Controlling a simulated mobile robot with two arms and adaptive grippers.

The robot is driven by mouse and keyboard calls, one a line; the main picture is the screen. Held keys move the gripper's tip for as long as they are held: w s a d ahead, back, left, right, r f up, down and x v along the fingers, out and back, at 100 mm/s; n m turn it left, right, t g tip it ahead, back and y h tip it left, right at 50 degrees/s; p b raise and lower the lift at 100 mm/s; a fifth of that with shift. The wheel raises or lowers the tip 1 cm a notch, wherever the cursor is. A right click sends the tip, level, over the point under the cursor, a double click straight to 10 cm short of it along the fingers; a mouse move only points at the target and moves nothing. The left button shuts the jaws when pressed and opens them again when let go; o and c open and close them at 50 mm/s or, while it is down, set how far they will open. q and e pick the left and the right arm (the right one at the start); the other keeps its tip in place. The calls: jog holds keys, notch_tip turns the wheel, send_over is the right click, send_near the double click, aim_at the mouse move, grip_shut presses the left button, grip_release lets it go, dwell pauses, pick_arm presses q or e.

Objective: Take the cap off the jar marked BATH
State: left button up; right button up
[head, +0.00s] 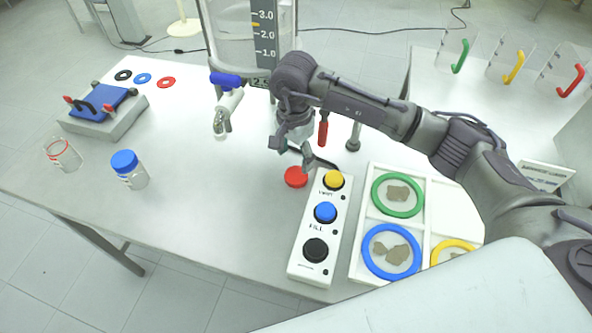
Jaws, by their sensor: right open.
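A clear jar with a blue cap (124,161) stands upright on the left of the table; the cap sits on top of it. A second clear jar (65,155) with a red rim stands to its left and looks open. The labels are too small to read, so I cannot tell which jar is marked BATH. A round red piece, perhaps a cap (296,177), lies on the table. My right gripper (292,157) is open and empty just above and behind this red piece, well right of both jars. My left gripper is out of view.
A button box (306,265) and a white tray with coloured rings (367,210) stand at front right. A glass reactor (230,45) with a blue-handled valve (226,79) rises behind. A clamp block (104,112) stands back left. The table's left-middle is clear.

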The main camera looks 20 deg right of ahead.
aim_at(296, 175)
jog(key=shift+w+f, duration=0.1)
jog(key=shift+f, duration=0.9)
jog(key=shift+d+f+p, duration=0.1)
jog(key=shift+f+p, duration=0.45)
jog(key=f, duration=0.1)
jog(key=f+p, duration=0.1)
jog(key=f, duration=0.1)
jog(key=shift+w+d+f, duration=0.1)
jog(key=shift+d+f, duration=0.1)
jog(key=shift+f, duration=0.45)
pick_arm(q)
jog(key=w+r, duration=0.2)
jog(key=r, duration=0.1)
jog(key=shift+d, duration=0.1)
pick_arm(e)
jog(key=c, duration=0.4)
